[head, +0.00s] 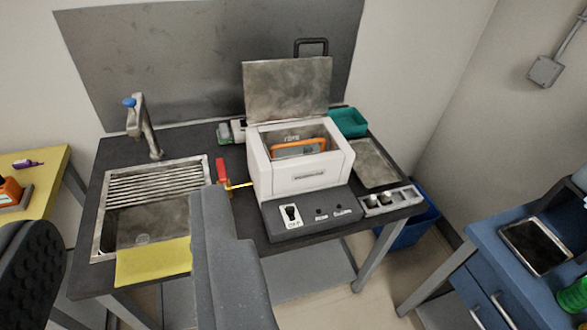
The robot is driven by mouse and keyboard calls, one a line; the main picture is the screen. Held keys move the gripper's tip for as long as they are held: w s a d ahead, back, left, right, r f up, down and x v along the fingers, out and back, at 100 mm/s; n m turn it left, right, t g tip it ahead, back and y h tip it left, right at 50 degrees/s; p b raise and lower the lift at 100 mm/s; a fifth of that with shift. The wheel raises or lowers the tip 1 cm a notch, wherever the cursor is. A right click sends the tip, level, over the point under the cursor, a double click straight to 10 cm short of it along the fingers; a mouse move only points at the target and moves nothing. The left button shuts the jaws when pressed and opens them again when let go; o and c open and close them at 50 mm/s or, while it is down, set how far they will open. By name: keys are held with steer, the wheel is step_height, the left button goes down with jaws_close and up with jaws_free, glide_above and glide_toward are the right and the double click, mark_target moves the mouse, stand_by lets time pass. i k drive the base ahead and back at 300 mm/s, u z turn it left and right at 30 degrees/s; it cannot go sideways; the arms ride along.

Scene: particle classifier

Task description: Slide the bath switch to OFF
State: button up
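The bath (300,172) is a white box on the dark bench, with its grey metal lid (288,88) raised. An orange-rimmed item (298,148) sits inside it. A dark control panel (330,222) runs along its front. The bath switch (291,214) is a black knob on a white plate at the panel's left end; its small lettering is too small to read surely. My gripper (125,212) is open and empty in the left foreground, its two fingers wide apart. Its grey right finger is left of the panel in the picture and hides part of the bench front.
A sink (150,225) with a tap (145,128) is on the left, with a yellow board (152,262) at its front. A red-handled tool (221,172) lies left of the bath. A holder (392,201) stands right of the panel. A blue cabinet (515,255) is at right.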

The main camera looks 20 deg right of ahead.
mark_target(291, 210)
steer(key=k, duration=1.35)
steer(key=z, duration=0.65)
steer(key=i, duration=2)
steer(key=u, duration=0.65)
